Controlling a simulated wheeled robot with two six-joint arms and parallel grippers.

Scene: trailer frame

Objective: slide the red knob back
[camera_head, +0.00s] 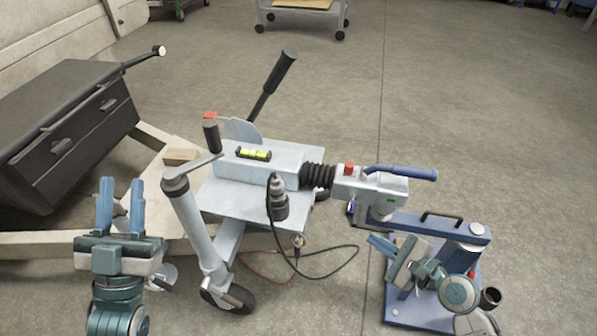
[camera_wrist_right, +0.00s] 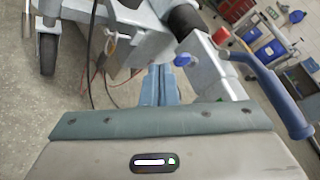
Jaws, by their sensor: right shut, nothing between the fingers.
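The red knob (camera_head: 349,168) stands on top of the grey coupling head (camera_head: 385,186), just right of the black bellows. It also shows in the right wrist view (camera_wrist_right: 222,36), up and to the right of the fingers. My right gripper (camera_head: 373,240) is shut and empty, below the coupling head in the head view and apart from the knob. Its blue fingers lie together in the wrist view (camera_wrist_right: 160,70). My left gripper (camera_head: 122,183) is open and empty at the lower left, its two blue fingers upright and spread.
A blue handle (camera_head: 402,172) runs right from the coupling head. A blue stand (camera_head: 420,225) is beneath it. The jockey wheel post (camera_head: 195,225), black cable (camera_head: 335,268) and black box (camera_head: 65,130) lie left. The floor at far right is clear.

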